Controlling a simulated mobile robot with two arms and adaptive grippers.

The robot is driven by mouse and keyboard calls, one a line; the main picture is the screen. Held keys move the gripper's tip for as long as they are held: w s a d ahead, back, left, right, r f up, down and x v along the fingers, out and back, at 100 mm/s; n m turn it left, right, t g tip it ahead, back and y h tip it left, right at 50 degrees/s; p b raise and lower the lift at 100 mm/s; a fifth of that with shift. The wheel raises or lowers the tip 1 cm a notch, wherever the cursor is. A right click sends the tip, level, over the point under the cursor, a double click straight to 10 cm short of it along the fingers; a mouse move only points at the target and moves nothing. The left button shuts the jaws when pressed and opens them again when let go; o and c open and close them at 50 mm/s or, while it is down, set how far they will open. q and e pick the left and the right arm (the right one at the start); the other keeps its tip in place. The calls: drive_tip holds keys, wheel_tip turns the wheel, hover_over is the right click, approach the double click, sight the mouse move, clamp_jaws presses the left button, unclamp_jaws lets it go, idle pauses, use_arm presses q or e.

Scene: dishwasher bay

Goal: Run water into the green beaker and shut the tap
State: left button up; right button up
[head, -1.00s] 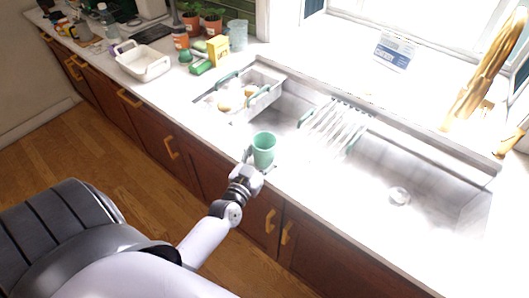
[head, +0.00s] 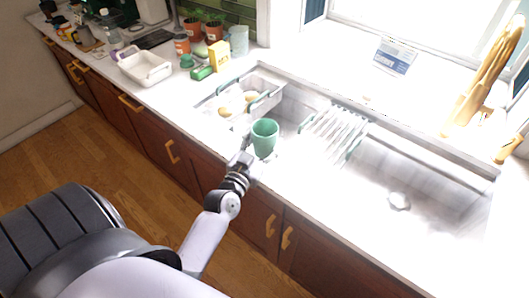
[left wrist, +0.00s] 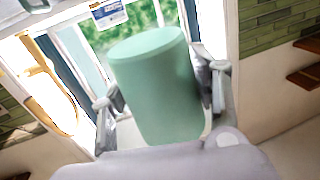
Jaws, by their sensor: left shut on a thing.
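The green beaker (head: 265,138) is upright over the near edge of the sink, left of the slatted rack. My left gripper (head: 250,153) is shut on it from the near side. In the left wrist view the beaker (left wrist: 158,90) fills the middle, with a finger of my left gripper (left wrist: 160,95) on each side. Its inside is too unclear to tell whether it holds anything. A tall golden fixture (head: 485,75), which looks like the tap, stands at the right behind the sink. No running water shows. My right gripper is not in view.
The sink (head: 445,200) has a drain at the right. A slatted rack (head: 338,128) crosses it, and a basket (head: 268,103) with round brownish items hangs at its left. A white tub (head: 145,68) and a yellow box (head: 218,56) stand on the left counter.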

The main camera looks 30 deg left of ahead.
use_arm(q)
wheel_tip(320, 180, up, 13)
drive_tip(key=shift+f, duration=0.15)
idle(0.4)
